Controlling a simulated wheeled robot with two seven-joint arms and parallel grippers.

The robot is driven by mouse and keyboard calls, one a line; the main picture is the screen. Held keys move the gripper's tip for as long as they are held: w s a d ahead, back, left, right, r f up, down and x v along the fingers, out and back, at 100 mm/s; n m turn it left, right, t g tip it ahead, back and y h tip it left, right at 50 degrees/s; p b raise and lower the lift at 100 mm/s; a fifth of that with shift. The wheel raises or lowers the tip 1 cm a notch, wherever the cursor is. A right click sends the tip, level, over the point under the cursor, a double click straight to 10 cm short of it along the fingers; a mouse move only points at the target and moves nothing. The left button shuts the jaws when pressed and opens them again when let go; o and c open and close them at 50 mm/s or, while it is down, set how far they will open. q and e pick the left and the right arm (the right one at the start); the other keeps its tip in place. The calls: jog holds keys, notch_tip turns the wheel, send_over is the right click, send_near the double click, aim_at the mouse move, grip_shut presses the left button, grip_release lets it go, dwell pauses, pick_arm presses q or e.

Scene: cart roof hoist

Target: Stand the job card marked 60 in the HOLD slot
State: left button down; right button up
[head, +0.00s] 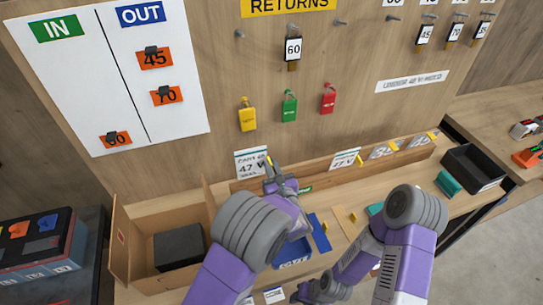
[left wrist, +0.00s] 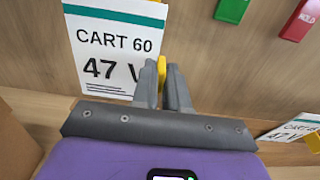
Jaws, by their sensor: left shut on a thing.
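The white job card marked CART 60 (left wrist: 115,45), with a teal stripe, shows upright in the left wrist view. In the head view it (head: 248,163) stands in front of the wooden back panel. My left gripper (left wrist: 162,75) is shut on a yellow tab (left wrist: 161,72) at the card's right edge; it also shows in the head view (head: 272,172). My right gripper (head: 308,292) is low at the bottom of the head view, and its jaws are too unclear to judge. I cannot make out a slot marked HOLD.
More white cards with yellow tabs, one of them a 47 V card (head: 345,158), stand along the panel to the right. An open cardboard box (head: 122,240) is at left. A blue tray (head: 292,255) and a black bin (head: 473,168) sit on the bench. Yellow, green and red tags hang above.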

pick_arm(q)
jog(key=shift+s+f+b, duration=0.15)
jog(key=shift+f+b, duration=1.15)
jog(key=shift+f, duration=0.1)
jog(key=shift+s+f+b, duration=0.1)
jog(key=shift+f+b, duration=1.15)
jog(key=shift+f, duration=0.15)
jog(key=shift+f, duration=0.2)
jog(key=shift+f+b, duration=1.35)
jog(key=shift+f, duration=0.05)
jog(key=c, duration=0.6)
grip_release()
